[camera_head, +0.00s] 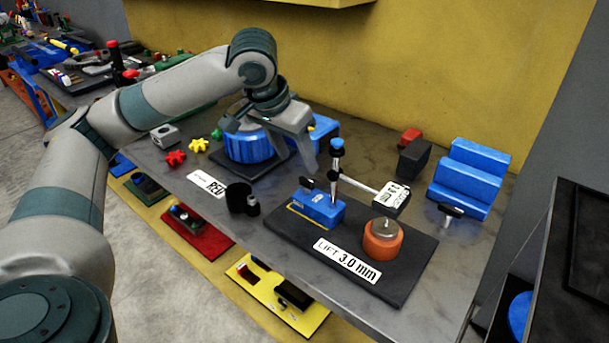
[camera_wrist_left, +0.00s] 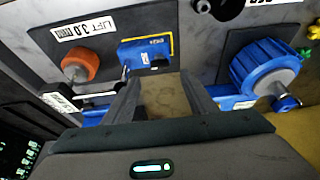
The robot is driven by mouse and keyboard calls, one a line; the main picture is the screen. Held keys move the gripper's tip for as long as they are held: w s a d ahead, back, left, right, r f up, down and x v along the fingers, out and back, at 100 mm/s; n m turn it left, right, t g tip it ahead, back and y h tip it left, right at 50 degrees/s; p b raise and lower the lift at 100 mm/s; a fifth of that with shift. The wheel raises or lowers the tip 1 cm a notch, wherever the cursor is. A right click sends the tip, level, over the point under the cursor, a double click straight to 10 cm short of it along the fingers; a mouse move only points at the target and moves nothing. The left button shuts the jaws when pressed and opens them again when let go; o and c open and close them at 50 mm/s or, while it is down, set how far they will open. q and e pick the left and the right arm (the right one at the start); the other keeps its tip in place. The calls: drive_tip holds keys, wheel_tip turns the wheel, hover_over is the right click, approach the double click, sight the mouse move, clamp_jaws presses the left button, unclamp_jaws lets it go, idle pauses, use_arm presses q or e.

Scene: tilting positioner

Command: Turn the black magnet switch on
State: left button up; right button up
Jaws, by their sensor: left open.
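The blue magnet base (camera_head: 318,208) stands on a black plate (camera_head: 400,283). Its small black switch (camera_head: 306,183) sticks out near its upper left corner. In the left wrist view the base (camera_wrist_left: 135,53) lies just beyond my fingertips, with the black switch (camera_wrist_left: 159,63) at its near edge. My left gripper (camera_head: 285,150) is open and empty, above and behind the base, apart from it. In the left wrist view its two fingers (camera_wrist_left: 165,85) stand apart with bare bench between them. My right gripper is not in view.
A post (camera_head: 336,165) with a dial indicator (camera_head: 392,198) rises beside the base. An orange round part (camera_head: 383,241) stands on the plate. A blue ribbed rotary piece (camera_head: 248,146) is left of the gripper. A stepped blue block (camera_head: 470,178) sits at the right.

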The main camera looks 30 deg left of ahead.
sight(306, 179)
use_arm(q)
drive_tip(key=x, duration=0.8)
drive_tip(key=c, duration=1.1)
